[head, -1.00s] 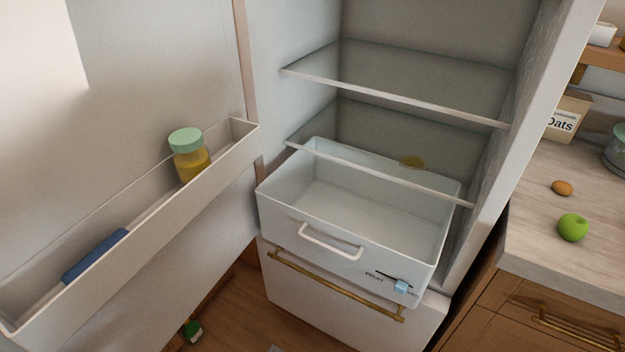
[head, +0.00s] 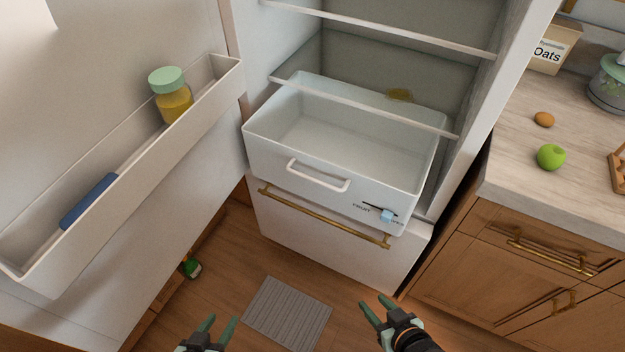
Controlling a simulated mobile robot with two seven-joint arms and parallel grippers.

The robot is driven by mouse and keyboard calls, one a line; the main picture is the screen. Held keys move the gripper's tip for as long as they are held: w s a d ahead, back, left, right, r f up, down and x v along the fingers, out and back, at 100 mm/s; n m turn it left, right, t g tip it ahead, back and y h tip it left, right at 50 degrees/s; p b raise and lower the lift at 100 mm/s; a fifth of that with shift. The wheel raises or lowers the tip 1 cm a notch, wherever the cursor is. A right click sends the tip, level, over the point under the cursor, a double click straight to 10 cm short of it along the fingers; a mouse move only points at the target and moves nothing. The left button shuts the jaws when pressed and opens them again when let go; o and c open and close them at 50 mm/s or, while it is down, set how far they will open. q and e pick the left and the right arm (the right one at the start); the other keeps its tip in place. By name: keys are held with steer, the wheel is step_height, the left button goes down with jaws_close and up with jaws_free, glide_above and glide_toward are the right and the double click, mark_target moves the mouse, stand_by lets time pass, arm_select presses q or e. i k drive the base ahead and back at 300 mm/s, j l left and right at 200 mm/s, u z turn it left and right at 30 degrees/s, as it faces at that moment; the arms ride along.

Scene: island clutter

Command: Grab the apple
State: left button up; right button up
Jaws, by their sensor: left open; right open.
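A green apple (head: 551,157) sits on the light countertop (head: 520,178) to the right of the fridge. My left gripper (head: 219,321) is open and empty at the bottom of the head view, above the floor left of the grey mat. My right gripper (head: 375,304) is open and empty at the bottom, right of the mat. Both grippers are well apart from the apple, which is further up and to the right. Nothing hides the apple.
The fridge stands open, its clear drawer (head: 345,150) pulled out and its door (head: 125,240) swung left. A grey mat (head: 288,314) lies on the floor.

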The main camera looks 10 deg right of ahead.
mark_target(549, 158)
steer(key=z, duration=1.7)
steer(key=i+l, duration=0.1)
steer(key=l, duration=0.25)
steer(key=i+l, duration=0.1)
steer(key=l, duration=0.25)
steer(key=i+l, duration=0.15)
steer(key=l, duration=0.25)
